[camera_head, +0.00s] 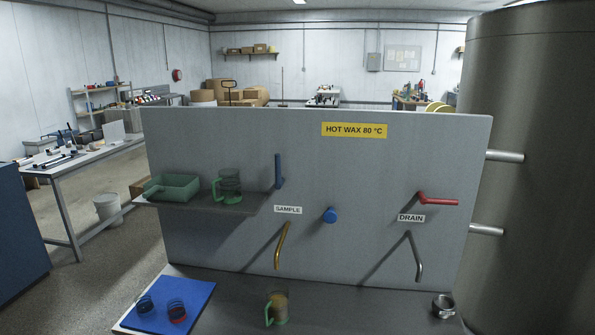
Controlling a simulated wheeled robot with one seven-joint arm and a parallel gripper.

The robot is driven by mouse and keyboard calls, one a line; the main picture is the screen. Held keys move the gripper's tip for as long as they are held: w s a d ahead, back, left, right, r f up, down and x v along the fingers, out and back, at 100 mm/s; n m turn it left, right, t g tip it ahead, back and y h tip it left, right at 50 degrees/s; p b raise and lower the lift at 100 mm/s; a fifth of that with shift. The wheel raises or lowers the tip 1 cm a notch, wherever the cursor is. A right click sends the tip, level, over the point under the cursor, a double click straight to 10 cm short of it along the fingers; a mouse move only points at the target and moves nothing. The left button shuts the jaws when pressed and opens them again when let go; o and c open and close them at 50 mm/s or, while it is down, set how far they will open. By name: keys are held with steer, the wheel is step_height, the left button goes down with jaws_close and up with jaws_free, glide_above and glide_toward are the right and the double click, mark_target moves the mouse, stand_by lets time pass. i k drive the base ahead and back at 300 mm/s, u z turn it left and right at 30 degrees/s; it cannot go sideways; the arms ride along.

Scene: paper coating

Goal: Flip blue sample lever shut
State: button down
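The blue sample lever (279,171) stands upright on the grey panel, just above the SAMPLE label (288,209). A brass spout (281,247) slants down below that label. A clear mug with a green handle (278,308) stands on the bench below the spout, with something yellowish-brown showing in it. I cannot make out a stream between spout and mug. My gripper is not in view.
A red lever (438,200) lies level by the DRAIN label (411,218), above a grey spout (415,257). A blue knob (330,215) sits mid-panel. A shelf (245,207) holds a green tray (172,188) and mug (228,186). A metal cup (443,306) and blue mat (196,292) flank the bench.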

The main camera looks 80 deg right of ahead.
mark_target(280, 180)
steer(key=k, duration=0.3)
steer(key=z, duration=0.85)
steer(key=i, duration=0.55)
steer(key=z, duration=0.1)
